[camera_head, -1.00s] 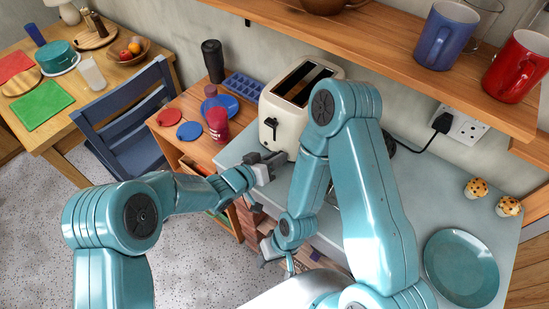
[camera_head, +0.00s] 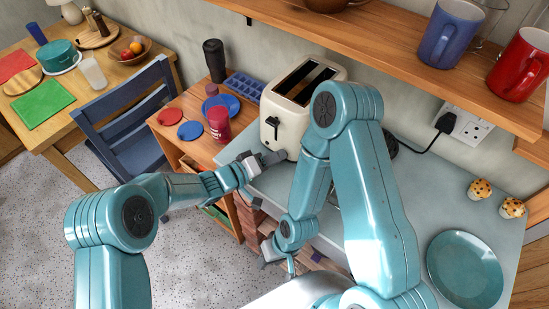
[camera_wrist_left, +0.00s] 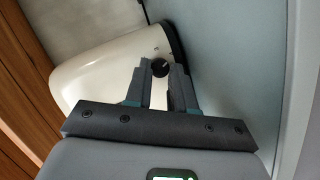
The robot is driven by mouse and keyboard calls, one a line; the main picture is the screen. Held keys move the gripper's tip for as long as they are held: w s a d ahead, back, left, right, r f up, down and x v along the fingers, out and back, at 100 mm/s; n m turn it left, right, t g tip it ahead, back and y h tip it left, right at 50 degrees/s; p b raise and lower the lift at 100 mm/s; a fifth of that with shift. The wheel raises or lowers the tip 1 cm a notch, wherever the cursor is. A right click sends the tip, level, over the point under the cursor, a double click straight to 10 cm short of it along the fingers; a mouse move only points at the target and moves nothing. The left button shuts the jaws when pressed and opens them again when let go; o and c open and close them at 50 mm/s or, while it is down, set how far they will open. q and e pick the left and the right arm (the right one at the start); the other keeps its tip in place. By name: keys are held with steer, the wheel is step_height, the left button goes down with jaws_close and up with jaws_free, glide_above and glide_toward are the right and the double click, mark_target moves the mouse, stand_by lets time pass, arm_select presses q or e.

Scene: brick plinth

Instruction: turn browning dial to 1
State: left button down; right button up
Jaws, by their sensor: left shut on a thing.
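The cream toaster (camera_head: 291,117) stands on the grey counter, with dark slots on top and a dark lever on its near end. My left gripper (camera_head: 268,158) is at the lower part of that end. In the left wrist view the toaster (camera_wrist_left: 95,72) fills the upper left, and its dark round browning dial (camera_wrist_left: 160,69) sits between the fingertips of my left gripper (camera_wrist_left: 163,66), which are shut on it. The dial's markings are too small to read. My right gripper (camera_head: 272,250) hangs in front of the counter, away from the toaster; its fingers are too small to judge.
My right arm covers part of the toaster and counter. A teal plate (camera_head: 465,268) and two muffins (camera_head: 481,189) are on the right of the counter (camera_head: 420,190). A wooden shelf (camera_head: 390,40) with mugs overhangs the back. A red cup (camera_head: 219,124) stands on the side cabinet.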

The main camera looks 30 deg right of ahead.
stand_by(0.5)
arm_select(q)
steer(key=c, duration=1)
jaws_free()
steer(key=shift+o, duration=0.2)
steer(key=b+v, duration=0.3)
steer(key=v, duration=1.3)
steer(key=shift+a, duration=0.15)
